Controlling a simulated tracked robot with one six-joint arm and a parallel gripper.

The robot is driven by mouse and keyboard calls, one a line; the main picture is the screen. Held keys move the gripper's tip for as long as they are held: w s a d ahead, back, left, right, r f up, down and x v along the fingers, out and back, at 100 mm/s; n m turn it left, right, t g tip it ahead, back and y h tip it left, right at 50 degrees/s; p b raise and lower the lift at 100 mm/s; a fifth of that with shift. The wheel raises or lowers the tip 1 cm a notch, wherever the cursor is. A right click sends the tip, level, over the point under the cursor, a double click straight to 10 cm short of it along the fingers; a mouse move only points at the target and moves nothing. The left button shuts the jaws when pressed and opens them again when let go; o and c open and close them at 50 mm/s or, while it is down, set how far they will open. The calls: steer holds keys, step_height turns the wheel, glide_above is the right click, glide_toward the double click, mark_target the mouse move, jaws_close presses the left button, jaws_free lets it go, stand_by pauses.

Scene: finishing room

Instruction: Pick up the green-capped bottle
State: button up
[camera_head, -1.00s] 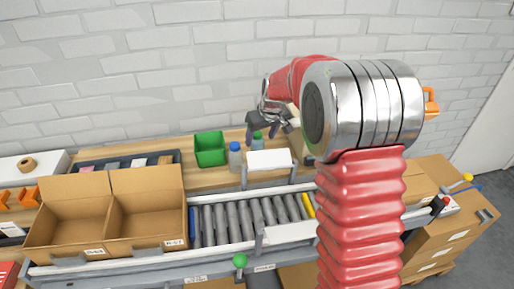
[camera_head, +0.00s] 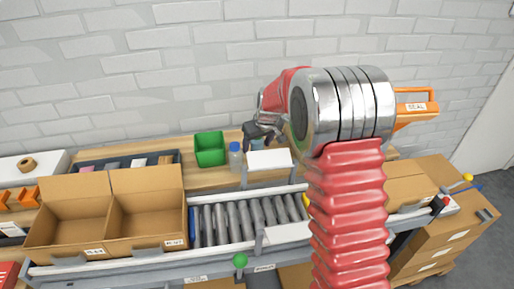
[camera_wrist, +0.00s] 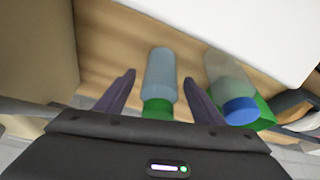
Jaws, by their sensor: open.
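The green-capped bottle (camera_wrist: 160,80) shows in the wrist view as a pale blue-grey translucent body with a green cap. It lies in the gap between the two fingers of my gripper (camera_wrist: 160,86), with space on both sides. My gripper is open and holds nothing. In the head view my gripper (camera_head: 258,132) is over the wooden bench, beside the blue-capped bottle (camera_head: 235,155); the green-capped bottle is hidden there behind my gripper and a white panel. The blue-capped bottle also shows in the wrist view (camera_wrist: 230,80), right of the right finger.
A green bin (camera_head: 210,149) stands left of the bottles. A white panel (camera_head: 270,160) stands in front of my gripper. A roller conveyor (camera_head: 240,222) and an open cardboard box (camera_head: 62,243) are nearer. A brick wall (camera_head: 180,85) is behind the bench.

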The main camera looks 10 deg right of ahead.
steer(key=shift+c, duration=0.3)
steer(key=c, duration=1.3)
steer(key=shift+r, duration=0.15)
step_height(320, 180, up, 18)
steer(key=shift+f, duration=0.1)
steer(key=shift+s, duration=0.15)
stand_by(0.5)
